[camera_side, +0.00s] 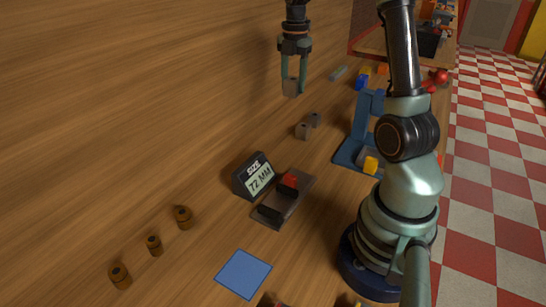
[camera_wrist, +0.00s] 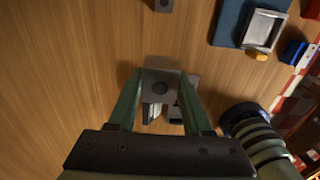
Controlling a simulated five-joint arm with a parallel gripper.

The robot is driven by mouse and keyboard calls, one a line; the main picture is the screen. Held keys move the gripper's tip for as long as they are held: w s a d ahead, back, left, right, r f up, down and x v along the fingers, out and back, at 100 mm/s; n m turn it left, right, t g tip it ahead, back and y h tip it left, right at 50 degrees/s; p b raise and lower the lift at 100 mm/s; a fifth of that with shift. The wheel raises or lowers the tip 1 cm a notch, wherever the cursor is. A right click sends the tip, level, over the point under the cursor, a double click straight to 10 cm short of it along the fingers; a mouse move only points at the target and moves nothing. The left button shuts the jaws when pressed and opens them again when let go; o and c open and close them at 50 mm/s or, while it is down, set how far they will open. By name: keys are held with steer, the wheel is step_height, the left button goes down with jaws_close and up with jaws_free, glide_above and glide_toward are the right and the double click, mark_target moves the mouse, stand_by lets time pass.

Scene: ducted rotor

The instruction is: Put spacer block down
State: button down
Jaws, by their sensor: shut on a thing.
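My gripper (camera_side: 293,80) is shut on a grey spacer block (camera_side: 290,88) in the side view and holds it above the wooden table.
A "SIZE 72 MM" display (camera_side: 254,177) stands beside a dark fixture (camera_side: 283,204) with a red part. A blue square mat (camera_side: 243,275) and several brown knobs (camera_side: 183,217) lie nearer. A blue stand (camera_side: 346,151) is at the right. The table left of my gripper is clear.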

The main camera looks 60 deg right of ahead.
step_height(320, 180, down, 19)
steer(key=shift+r, duration=0.1)
stand_by(0.3)
steer(key=shift+f, duration=0.2)
steer(key=shift+c, duration=1.7)
jaws_free()
